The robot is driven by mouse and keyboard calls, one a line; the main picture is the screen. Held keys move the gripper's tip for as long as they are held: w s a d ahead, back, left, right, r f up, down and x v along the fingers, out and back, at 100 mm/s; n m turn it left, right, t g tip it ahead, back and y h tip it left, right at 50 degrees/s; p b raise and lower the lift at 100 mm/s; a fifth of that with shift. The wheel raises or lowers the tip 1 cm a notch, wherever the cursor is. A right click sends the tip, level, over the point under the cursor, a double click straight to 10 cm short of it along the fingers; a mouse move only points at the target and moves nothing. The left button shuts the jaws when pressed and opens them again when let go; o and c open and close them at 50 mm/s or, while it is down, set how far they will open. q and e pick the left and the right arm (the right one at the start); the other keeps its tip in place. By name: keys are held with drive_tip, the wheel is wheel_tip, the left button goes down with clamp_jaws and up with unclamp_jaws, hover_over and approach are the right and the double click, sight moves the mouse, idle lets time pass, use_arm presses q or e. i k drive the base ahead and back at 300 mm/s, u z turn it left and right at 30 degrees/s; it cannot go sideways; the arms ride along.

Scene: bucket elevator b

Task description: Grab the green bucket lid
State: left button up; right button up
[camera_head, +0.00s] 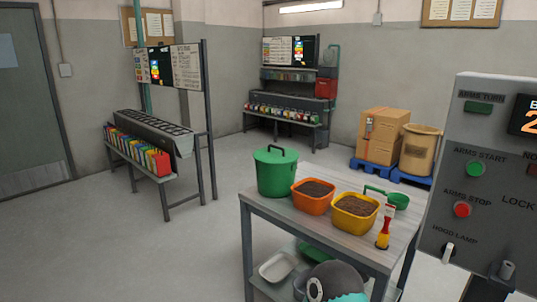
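The green bucket (277,178) stands upright on the far left corner of the grey table (345,232). Its green lid (276,154) sits on top and covers the opening, with a small arched handle standing up in its middle. The lid is in plain sight and nothing touches its handle.
Right of the bucket stand an orange tub (312,199) and a yellow tub (355,212) with brown contents, a green scoop (397,200) and a red-yellow brush-like tool (385,230). A white tray (277,267) lies below. A control panel (485,190) blocks the right.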

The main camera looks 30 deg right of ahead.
sight(273, 154)
drive_tip(key=z, duration=0.4)
drive_tip(key=i, duration=1.85)
drive_tip(key=z, duration=0.4)
